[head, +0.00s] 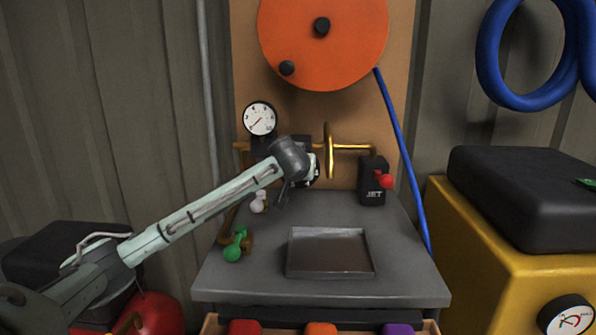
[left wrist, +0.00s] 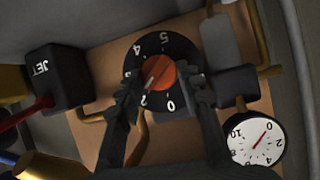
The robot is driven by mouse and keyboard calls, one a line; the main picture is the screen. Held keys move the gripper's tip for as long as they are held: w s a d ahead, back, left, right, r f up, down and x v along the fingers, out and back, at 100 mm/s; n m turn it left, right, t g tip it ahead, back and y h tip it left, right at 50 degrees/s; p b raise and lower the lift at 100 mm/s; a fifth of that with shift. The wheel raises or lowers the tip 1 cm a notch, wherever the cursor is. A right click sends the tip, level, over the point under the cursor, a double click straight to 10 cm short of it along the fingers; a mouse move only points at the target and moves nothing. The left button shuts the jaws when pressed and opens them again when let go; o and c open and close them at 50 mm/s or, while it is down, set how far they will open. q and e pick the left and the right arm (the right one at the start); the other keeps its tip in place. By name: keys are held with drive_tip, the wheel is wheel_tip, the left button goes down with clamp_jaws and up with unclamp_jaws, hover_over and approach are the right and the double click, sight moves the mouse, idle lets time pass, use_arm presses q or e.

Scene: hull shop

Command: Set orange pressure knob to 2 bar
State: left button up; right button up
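The orange pressure knob (left wrist: 160,72) sits in the middle of a black dial (left wrist: 181,50) with white numbers, upside down in the left wrist view. Its pale pointer mark points down-left, near the 2; a finger hides part of the scale on that side. My left gripper (left wrist: 163,88) is open, with one finger on each side of the knob and narrow gaps apparently left. I cannot tell about contact. In the head view my left wrist (head: 292,158) hides the knob. A white round gauge (head: 260,118) stands beside the dial; it also shows in the left wrist view (left wrist: 257,138).
A grey tray (head: 330,253), a green nozzle (head: 235,245) and a white piece (head: 258,202) are on the bench (head: 412,270).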

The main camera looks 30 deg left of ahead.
use_arm(q)
drive_tip(key=o, duration=0.4)
drive_tip(key=shift+o, duration=0.2)
drive_tip(key=v, duration=1.2)
drive_tip(key=shift+f, duration=0.1)
